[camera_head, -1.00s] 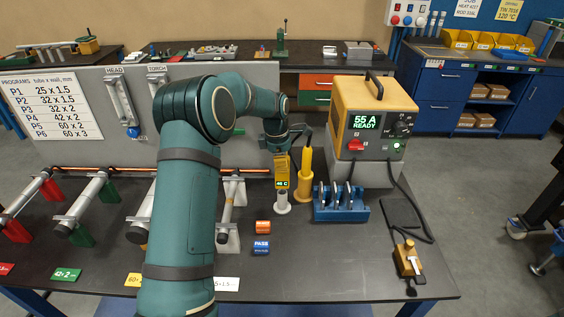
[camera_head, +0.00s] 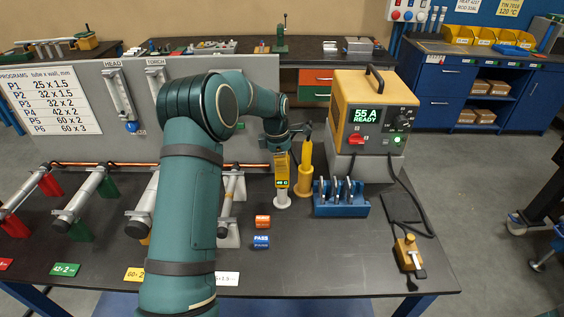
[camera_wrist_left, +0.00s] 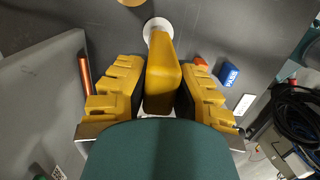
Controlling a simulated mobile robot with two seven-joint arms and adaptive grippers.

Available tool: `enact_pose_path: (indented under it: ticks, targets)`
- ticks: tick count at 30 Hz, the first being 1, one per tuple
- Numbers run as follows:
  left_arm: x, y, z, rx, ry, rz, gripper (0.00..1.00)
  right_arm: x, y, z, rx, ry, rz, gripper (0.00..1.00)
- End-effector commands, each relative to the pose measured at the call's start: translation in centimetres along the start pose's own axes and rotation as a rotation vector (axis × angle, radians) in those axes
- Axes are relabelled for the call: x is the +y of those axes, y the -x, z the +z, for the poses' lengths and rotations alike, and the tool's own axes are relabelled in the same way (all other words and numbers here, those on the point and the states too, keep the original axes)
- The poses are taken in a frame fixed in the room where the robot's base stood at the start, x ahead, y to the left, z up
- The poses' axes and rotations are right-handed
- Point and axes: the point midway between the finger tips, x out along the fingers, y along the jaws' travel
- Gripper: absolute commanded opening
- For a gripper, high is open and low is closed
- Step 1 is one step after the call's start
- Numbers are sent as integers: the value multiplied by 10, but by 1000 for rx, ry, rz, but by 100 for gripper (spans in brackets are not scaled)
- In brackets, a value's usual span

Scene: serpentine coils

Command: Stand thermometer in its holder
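The thermometer (camera_head: 281,168) is a yellow upright body with a small green display low on its face. It stands at the pale round holder (camera_head: 283,201) on the bench, its lower end at the holder's top. How deep it sits cannot be told. My left gripper (camera_head: 280,150) is around the thermometer's upper part from above. In the left wrist view, the thermometer (camera_wrist_left: 162,80) lies between my yellow fingers, dark pads against both sides, and points toward the white holder (camera_wrist_left: 157,25). My right gripper is not in view.
A yellow handled tool (camera_head: 305,170) stands upright close to the right of the thermometer. A blue rack (camera_head: 341,207) and the yellow power unit (camera_head: 372,120) are further right. Orange (camera_head: 263,222) and blue (camera_head: 261,242) blocks lie in front.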

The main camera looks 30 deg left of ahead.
Motion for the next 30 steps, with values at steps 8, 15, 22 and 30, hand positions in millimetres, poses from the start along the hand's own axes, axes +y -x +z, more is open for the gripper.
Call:
enact_pose_path:
  ticks: [8, 15, 22, 30]
  targets:
    - [0, 0, 0, 0, 0, 0, 50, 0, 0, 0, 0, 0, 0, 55]
    - [0, 8, 0, 0, 0, 1, 50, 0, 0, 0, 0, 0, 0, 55]
    - [1, 50, 0, 0, 0, 5, 50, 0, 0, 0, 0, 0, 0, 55]
    - [0, 100, 1, -1, -1, 3, 50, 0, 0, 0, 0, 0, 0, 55]
